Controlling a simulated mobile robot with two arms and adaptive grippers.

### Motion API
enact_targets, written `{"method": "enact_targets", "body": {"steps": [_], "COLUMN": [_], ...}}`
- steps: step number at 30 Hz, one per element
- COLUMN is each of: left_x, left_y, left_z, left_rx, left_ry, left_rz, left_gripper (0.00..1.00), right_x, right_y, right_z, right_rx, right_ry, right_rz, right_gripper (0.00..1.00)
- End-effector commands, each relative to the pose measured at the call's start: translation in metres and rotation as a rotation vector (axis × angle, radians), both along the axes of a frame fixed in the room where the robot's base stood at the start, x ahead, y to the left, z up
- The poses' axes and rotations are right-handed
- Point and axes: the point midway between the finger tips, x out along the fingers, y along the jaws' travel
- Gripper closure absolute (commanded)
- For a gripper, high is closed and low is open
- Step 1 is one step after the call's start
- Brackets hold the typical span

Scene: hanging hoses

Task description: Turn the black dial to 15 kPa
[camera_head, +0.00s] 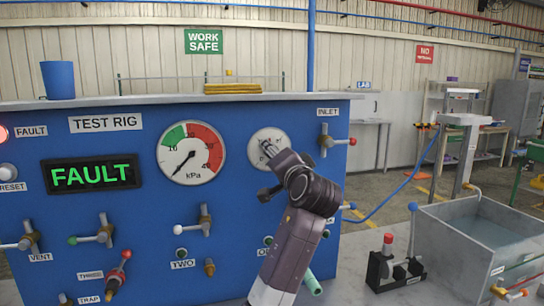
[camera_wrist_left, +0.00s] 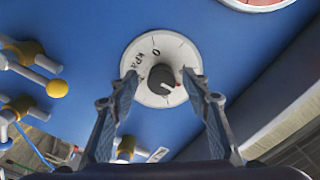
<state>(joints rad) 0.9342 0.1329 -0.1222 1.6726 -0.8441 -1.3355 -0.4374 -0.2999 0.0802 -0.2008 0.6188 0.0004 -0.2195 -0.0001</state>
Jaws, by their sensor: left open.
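The black dial (camera_wrist_left: 161,79) is a small round knob with a pale mark, on a white round scale plate (camera_wrist_left: 143,48) marked "0" and "kPa". In the head view, the plate (camera_head: 257,138) is at the right of the blue panel, partly hidden by my left gripper (camera_head: 268,148). My left gripper is open, with one finger either side of the dial in the wrist view; I cannot tell whether they touch it. The dial's exact setting is unreadable. A round kPa gauge (camera_head: 207,145) with green and red bands has its needle pointing lower left. My right gripper is not in view.
The blue test rig (camera_head: 150,215) carries a lit green FAULT display (camera_head: 92,173) and several valve handles. The INLET valve (camera_head: 325,141) is right of the dial. A blue cup (camera_head: 58,80) stands on top. A grey water tank (camera_head: 450,262) is at right.

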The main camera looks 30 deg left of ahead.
Motion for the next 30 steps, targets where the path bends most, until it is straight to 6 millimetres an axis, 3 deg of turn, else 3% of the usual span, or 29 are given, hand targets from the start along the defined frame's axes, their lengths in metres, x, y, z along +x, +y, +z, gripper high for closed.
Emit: {"method": "enact_targets", "body": {"steps": [9, 15, 30], "left_x": [-0.043, -0.061, -0.067], "left_y": [-0.053, -0.074, -0.079], "left_z": [-0.001, -0.001, -0.001], "left_rx": [-0.002, -0.002, -0.002], "left_ry": [0.001, 0.002, 0.003], "left_rz": [-0.004, -0.003, -0.001], "left_gripper": [0.56, 0.56, 0.56], "right_x": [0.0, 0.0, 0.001], "right_y": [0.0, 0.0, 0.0], "right_z": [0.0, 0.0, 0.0], "right_rx": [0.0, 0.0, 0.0], "right_ry": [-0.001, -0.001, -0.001], "right_rz": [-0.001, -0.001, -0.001], "right_gripper": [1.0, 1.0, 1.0]}}
